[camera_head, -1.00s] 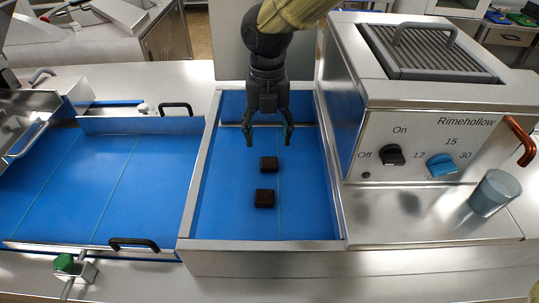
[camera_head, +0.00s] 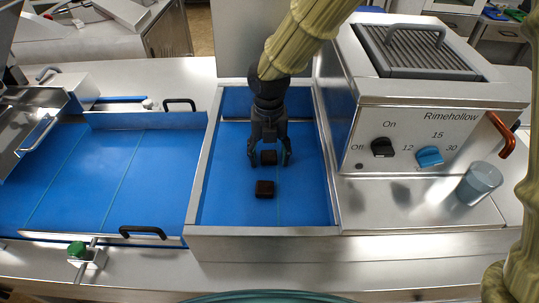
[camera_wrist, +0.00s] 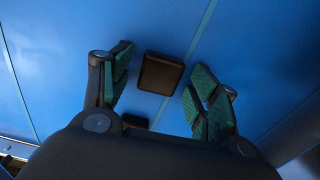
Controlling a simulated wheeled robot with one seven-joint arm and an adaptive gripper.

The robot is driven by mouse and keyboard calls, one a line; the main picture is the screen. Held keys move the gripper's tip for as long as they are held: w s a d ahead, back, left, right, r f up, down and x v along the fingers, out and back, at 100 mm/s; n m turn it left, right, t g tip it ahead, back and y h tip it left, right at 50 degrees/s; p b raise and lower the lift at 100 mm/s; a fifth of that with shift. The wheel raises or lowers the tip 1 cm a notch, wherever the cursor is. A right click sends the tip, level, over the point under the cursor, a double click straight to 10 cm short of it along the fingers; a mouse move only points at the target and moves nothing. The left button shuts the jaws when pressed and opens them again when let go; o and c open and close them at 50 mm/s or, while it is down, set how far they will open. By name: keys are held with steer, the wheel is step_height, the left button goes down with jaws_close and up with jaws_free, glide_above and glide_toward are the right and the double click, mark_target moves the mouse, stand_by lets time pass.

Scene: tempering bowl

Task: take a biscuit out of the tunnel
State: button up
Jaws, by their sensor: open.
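Two dark brown, square biscuits lie on the blue floor of a steel-walled bay (camera_head: 320,208). The far biscuit (camera_head: 269,156) sits between the fingers of my gripper (camera_head: 270,161) in the head view. The near biscuit (camera_head: 265,189) lies closer to the bay's front wall, clear of the fingers. My gripper points down and is open, with green-padded fingers. In the wrist view one biscuit (camera_wrist: 161,73) shows between the open fingertips (camera_wrist: 163,70), with a gap on each side. The other biscuit (camera_wrist: 135,121) is mostly hidden by my gripper's body.
The steel machine labelled Rimehollow (camera_head: 415,135) stands right of the bay, with a black knob (camera_head: 382,147) and a blue knob (camera_head: 429,156). A cup (camera_head: 480,184) stands before it. A blue-floored section with black handles (camera_head: 140,232) is to the left. The bay floor around the biscuits is clear.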

steer(key=shift+s+r, duration=0.25)
steer(key=shift+s, duration=0.1)
steer(key=shift+c, duration=0.4)
steer(key=c, duration=0.4)
steer(key=shift+w+f, duration=0.15)
steer(key=c, duration=0.3)
